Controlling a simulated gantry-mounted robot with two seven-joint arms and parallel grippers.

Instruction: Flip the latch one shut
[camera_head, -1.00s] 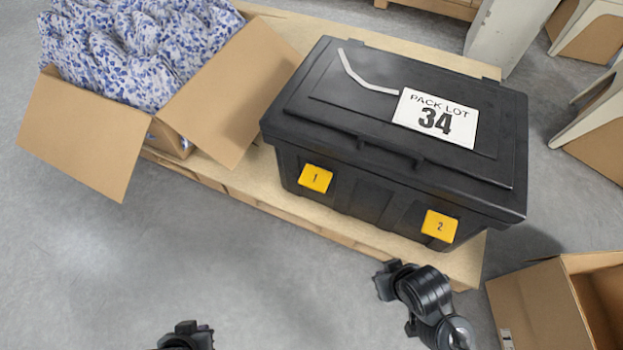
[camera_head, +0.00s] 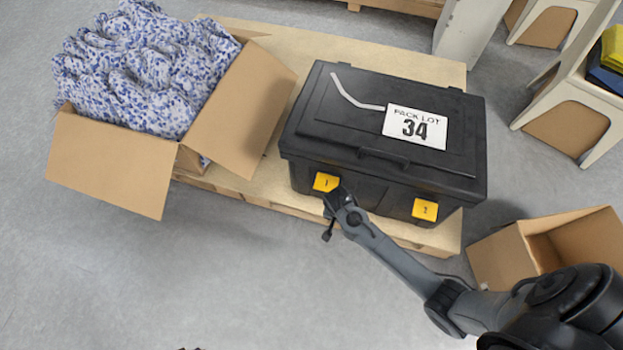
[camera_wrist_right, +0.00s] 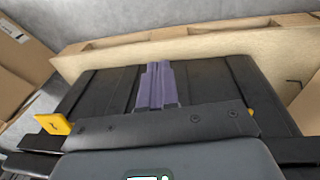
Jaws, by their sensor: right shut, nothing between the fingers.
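Latch one (camera_head: 325,182) is a yellow tab marked 1 on the left of the black chest's (camera_head: 345,125) front. In the right wrist view, latch one (camera_wrist_right: 53,124) is at the left and looks to stand out from the chest wall. My right gripper (camera_head: 334,200) is just below and beside it in the head view; contact cannot be told. In the right wrist view my right gripper (camera_wrist_right: 157,82) has its fingers together and empty. Latch two (camera_head: 425,209) is a similar yellow tab to the right. My left gripper (camera_head: 190,348) barely shows at the bottom edge.
The chest stands on a wooden pallet (camera_head: 430,68). An open carton (camera_head: 110,160) of blue-patterned cloth is at the left. Another open carton (camera_head: 500,258) is at the lower right, beside my right arm. The floor in front on the left is clear.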

